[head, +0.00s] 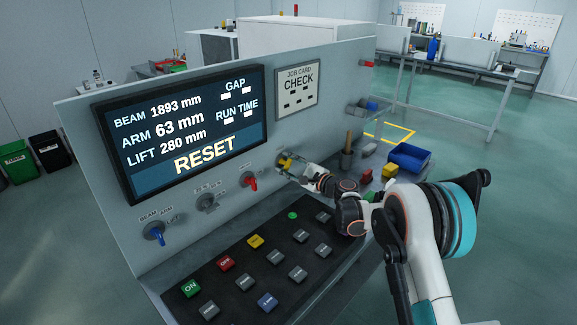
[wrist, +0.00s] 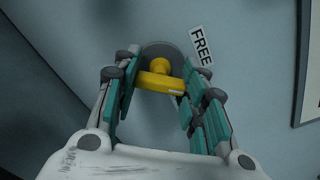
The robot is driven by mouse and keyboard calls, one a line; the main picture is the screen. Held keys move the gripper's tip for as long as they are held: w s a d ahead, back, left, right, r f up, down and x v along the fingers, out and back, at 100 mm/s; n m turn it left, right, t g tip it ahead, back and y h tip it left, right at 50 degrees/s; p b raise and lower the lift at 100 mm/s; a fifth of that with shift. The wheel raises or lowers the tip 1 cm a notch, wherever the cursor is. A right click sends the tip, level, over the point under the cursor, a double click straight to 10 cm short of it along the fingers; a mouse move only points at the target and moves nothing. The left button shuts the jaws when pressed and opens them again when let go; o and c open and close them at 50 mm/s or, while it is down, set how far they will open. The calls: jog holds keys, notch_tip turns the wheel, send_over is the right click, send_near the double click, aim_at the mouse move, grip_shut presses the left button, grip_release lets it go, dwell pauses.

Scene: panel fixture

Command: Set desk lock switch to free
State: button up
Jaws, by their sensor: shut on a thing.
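The desk lock switch (head: 284,159) is a yellow bar handle on a round grey base, at the right end of the row of switches on the sloped panel. In the wrist view the yellow handle (wrist: 160,82) lies crosswise, with a small pale mark at its right end. A white FREE label (wrist: 200,45) is on the panel, up and right of the base. My gripper (wrist: 160,88) is shut on the handle, one teal-padded finger at each end. In the head view my gripper (head: 288,168) covers part of the switch.
A red switch (head: 250,181), a grey switch (head: 206,203) and a blue switch (head: 154,233) stand to the left. The display (head: 185,125) above reads RESET. Several buttons fill the dark desk (head: 240,287) below. A blue bin (head: 409,156) and loose parts lie right of my gripper.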

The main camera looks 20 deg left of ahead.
jog(key=n, duration=0.4)
jog(key=shift+n, duration=1.8)
jog(key=o, duration=1.1)
jog(key=shift+d, duration=0.1)
jog(key=v, duration=1.1)
jog(key=shift+s+d, duration=0.15)
jog(key=shift+d, duration=0.25)
